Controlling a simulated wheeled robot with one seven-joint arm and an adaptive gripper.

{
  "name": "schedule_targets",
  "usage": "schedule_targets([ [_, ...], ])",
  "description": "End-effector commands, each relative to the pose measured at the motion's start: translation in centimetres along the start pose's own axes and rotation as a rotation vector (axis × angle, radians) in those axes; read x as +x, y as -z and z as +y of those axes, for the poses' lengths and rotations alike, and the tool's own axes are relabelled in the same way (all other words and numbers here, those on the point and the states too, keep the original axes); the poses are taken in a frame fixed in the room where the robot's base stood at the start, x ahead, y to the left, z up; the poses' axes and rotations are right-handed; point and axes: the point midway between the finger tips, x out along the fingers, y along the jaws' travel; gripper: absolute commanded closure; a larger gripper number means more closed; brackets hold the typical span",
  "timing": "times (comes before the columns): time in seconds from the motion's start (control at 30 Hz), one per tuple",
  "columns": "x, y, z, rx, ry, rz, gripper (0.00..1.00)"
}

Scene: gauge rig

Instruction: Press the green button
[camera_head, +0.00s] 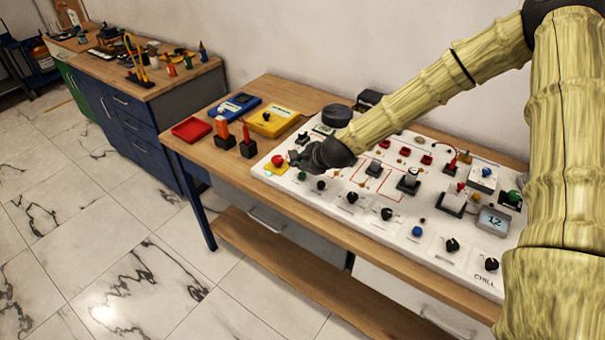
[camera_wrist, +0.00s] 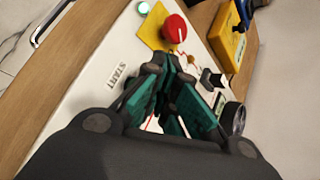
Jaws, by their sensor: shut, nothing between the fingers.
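In the head view, a small pale-green spot (camera_head: 268,173) sits at the panel's left corner. My gripper (camera_head: 294,157) is over the panel's left end, its fingers close to the red button. In the wrist view my gripper (camera_wrist: 172,64) is shut and empty, its fingertips below the red button and apart from the green one. Any contact with the panel cannot be told.
A red mushroom button (camera_wrist: 174,28) on a yellow base stands beside the green one. The white panel (camera_head: 325,212) carries several knobs and switches. A green round part (camera_head: 514,197) is at its far right. A yellow meter (camera_head: 272,120) and red tray (camera_head: 191,129) lie left.

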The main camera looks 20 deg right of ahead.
Motion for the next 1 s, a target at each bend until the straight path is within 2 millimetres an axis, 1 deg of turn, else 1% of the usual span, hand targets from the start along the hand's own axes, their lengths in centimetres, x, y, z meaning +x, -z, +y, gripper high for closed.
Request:
schedule_targets([
  [0.2,-1.3,-1.0,-1.0,0.0,0.001,-0.001,1.0],
  [0.6,-3.2,-2.4,-2.4,0.0,0.001,0.0,1.0],
  [1.0,-3.3,-2.4,-2.4,0.0,0.0,0.0,1.0],
])
